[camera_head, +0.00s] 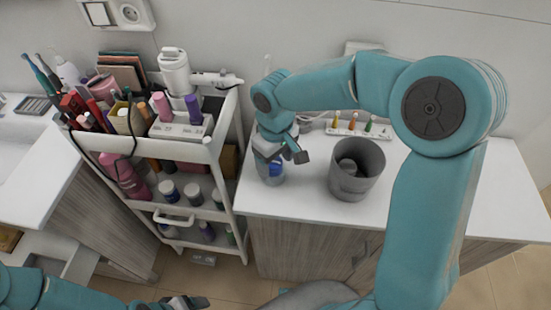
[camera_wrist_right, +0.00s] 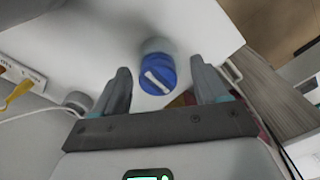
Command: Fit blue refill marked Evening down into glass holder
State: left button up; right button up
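The blue refill (camera_wrist_right: 157,75) shows between and just beyond the fingertips of my right gripper (camera_wrist_right: 160,66) in the wrist view. It has a white bar across its top; no word is legible. The pale glass holder (camera_wrist_right: 156,46) shows beside and around it. In the head view the blue refill (camera_head: 276,169) sits at the clear glass holder (camera_head: 270,179) on the counter's left part, under my right gripper (camera_head: 282,153). The right fingers are apart, with gaps to the refill. How deep the refill sits cannot be told. My left gripper (camera_head: 184,302) is at the bottom edge, partly cut off.
A grey bin (camera_head: 357,181) stands on the white counter (camera_head: 300,203) right of the holder. A rack of small coloured bottles (camera_head: 357,127) is behind it. A loaded white cart (camera_head: 214,145) stands to the left. The counter's front strip is clear.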

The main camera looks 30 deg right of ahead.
aim_at(275, 163)
jog(key=shift+w+d+f, duration=0.2)
jog(key=shift+w+f, duration=0.05)
jog(key=shift+w, duration=0.2)
jog(key=shift+r, duration=0.15)
notch_tip(275, 163, up, 12)
jog(key=shift+s, duration=0.15)
jog(key=shift+s+a, duration=0.1)
